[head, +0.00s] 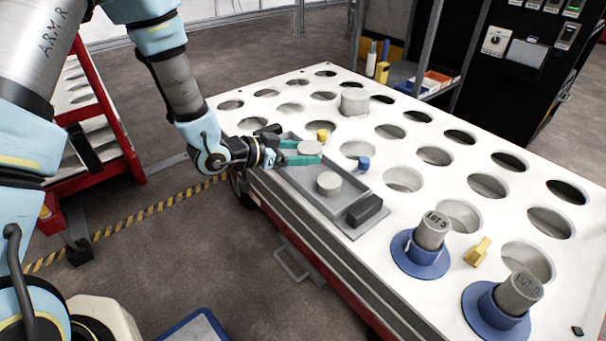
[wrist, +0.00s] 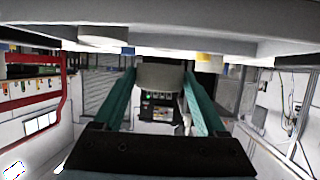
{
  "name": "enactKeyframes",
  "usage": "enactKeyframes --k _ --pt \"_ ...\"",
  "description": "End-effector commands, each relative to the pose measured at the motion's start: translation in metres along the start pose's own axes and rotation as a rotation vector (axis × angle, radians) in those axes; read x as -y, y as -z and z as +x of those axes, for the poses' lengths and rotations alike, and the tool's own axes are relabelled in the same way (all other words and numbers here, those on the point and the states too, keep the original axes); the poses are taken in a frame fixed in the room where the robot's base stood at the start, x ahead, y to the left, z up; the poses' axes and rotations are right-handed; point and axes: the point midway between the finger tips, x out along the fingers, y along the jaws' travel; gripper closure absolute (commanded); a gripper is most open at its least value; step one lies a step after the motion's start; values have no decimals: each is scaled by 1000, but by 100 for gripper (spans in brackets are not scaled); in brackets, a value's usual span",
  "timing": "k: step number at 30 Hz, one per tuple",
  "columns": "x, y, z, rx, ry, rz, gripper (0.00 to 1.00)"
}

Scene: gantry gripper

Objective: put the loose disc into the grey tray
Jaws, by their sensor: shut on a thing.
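My gripper (head: 306,154) has green fingers and is shut on a pale grey disc (head: 310,147). In the wrist view the disc (wrist: 160,76) sits between the two fingers (wrist: 160,100). In the head view it overlaps the far part of the shallow grey tray (head: 300,184) near the table's left edge; its exact height over the tray is hard to tell. A similar grey disc (head: 328,184) lies in the tray, nearer the head camera.
The white table (head: 400,219) has rows of round holes. A yellow piece (head: 322,135), a blue piece (head: 364,163) and a dark block (head: 365,210) stand close around the tray. Blue-collared cylinders (head: 433,232) (head: 519,293) are at right, a wide grey cylinder (head: 354,102) behind.

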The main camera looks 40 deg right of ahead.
Motion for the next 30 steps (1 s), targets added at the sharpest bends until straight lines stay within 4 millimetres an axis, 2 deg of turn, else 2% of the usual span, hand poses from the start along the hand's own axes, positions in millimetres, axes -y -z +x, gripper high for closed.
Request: enactKeyframes --k 1,7,13,29,30 --pt "0 -7 4 -1 -1 0 94" --pt "0 -20 9 -2 0 0 94" --pt "0 -46 19 -2 1 -1 94" --pt "1 -54 22 -1 2 0 94" --pt "0 -54 22 1 2 0 23"
